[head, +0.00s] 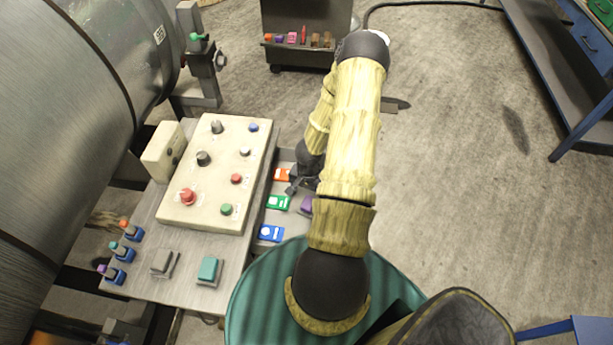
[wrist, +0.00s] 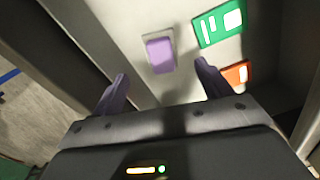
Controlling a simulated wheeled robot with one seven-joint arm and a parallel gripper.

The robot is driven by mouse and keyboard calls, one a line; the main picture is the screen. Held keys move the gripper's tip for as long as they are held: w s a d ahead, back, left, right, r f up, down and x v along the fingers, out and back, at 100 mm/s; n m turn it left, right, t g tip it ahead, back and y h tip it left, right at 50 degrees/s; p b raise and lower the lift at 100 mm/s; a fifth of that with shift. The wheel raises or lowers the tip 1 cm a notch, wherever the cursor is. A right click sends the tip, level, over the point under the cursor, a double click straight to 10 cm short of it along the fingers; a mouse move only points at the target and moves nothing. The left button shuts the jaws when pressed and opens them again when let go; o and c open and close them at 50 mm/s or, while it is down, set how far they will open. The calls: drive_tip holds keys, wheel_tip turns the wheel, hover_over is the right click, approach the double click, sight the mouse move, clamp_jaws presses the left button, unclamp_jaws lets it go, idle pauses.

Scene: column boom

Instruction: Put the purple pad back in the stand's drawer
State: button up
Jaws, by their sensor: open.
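The purple pad (wrist: 160,55) lies on the pale floor of the stand's open drawer (head: 283,160), beside a green card (wrist: 220,22). In the head view the purple pad (head: 306,205) shows near the drawer's right side, partly hidden by my arm. My gripper (wrist: 161,70) is open and empty over the drawer. Its two dark fingers point toward the pad, one to each side in the wrist picture, with a visible gap between fingers and pad. In the head view my gripper (head: 296,184) is partly hidden by my arm.
Orange (head: 281,174), green (head: 277,202) and blue (head: 271,233) cards lie in the drawer. A control box (head: 222,165) with knobs and a teal pad (head: 209,270) sit on the stand top. A large metal cylinder (head: 75,110) is at left. Floor at right is clear.

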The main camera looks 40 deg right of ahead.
wheel_tip(320, 180, up, 10)
drive_tip(key=p, duration=0.3)
drive_tip(key=shift+s+a+f+p, duration=0.2)
drive_tip(key=shift+s+p, duration=0.05)
drive_tip(key=shift+p, duration=0.15)
drive_tip(key=shift+d, duration=0.1)
idle(0.4)
drive_tip(key=w+a+r+n+t, duration=0.1)
drive_tip(key=w+a+r+n, duration=0.3)
drive_tip(key=r, duration=0.3)
drive_tip(key=w+a+r+n+t, duration=0.2)
drive_tip(key=w+a+r, duration=0.1)
drive_tip(key=a+r, duration=0.35)
drive_tip(key=s+a+r+n, duration=0.7)
drive_tip(key=a+r, duration=0.4)
drive_tip(key=r, duration=0.1)
drive_tip(key=shift+s+r, duration=0.3)
